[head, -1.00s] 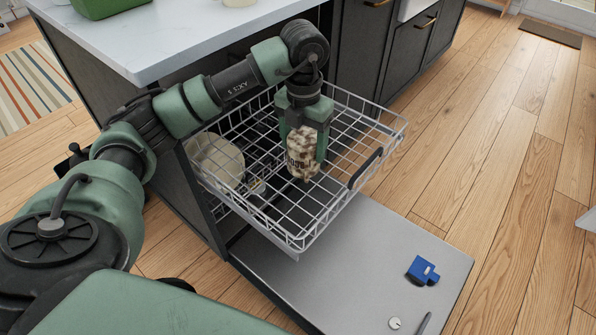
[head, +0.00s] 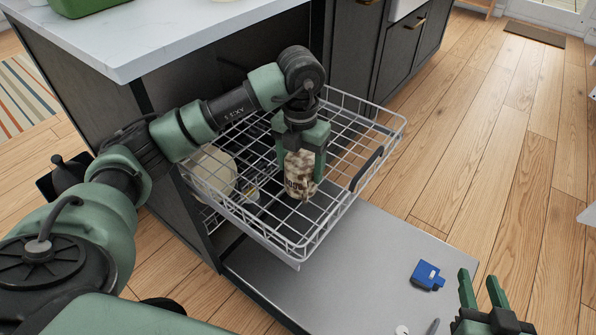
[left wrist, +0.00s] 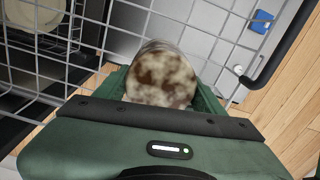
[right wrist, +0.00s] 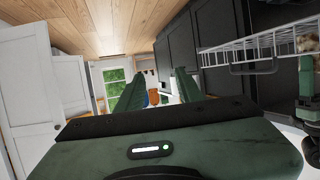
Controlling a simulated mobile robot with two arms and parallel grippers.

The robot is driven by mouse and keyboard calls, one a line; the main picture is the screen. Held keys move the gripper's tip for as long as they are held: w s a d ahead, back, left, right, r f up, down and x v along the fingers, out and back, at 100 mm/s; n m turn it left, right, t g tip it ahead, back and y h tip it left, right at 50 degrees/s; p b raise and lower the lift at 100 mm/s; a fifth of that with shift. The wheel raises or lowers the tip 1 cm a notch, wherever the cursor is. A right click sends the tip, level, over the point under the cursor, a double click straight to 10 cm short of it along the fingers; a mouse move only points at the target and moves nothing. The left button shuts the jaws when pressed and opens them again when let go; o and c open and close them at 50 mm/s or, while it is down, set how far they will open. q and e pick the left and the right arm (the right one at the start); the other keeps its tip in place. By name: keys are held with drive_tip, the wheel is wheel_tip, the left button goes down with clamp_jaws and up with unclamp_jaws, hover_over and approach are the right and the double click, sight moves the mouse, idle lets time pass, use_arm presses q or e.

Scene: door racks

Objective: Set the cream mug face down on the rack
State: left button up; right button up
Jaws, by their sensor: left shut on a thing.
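My left gripper (head: 301,160) points down from above, shut on the mug. In the left wrist view a closed, mottled round end of the mug (left wrist: 162,78) faces the camera, so its mouth seems to point down. Whether its lower rim touches the rack wires I cannot tell. My right gripper (head: 483,288) is open and empty at the lower right; its spread fingers also show in the right wrist view (right wrist: 155,92).
A cream plate (head: 212,170) stands at the rack's left side. The open dishwasher door (head: 350,275) lies below, with a blue object (head: 427,275) on it. The white counter (head: 180,35) overhangs behind my left arm. The rack's right part looks clear.

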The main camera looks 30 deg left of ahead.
use_arm(q)
drive_tip(key=shift+f+b, duration=0.35)
drive_tip(key=shift+f, duration=0.35)
use_arm(e)
drive_tip(key=r+t, duration=0.1)
drive_tip(key=w+a+r+t, duration=0.1)
drive_tip(key=r, duration=0.1)
drive_tip(key=r+t, duration=0.1)
drive_tip(key=r, duration=0.1)
drive_tip(key=shift+w+a+y, duration=0.35)
drive_tip(key=shift+w+y, duration=0.05)
use_arm(q)
drive_tip(key=shift+f, duration=0.1)
drive_tip(key=o, duration=1.7)
use_arm(e)
drive_tip(key=shift+r, duration=0.2)
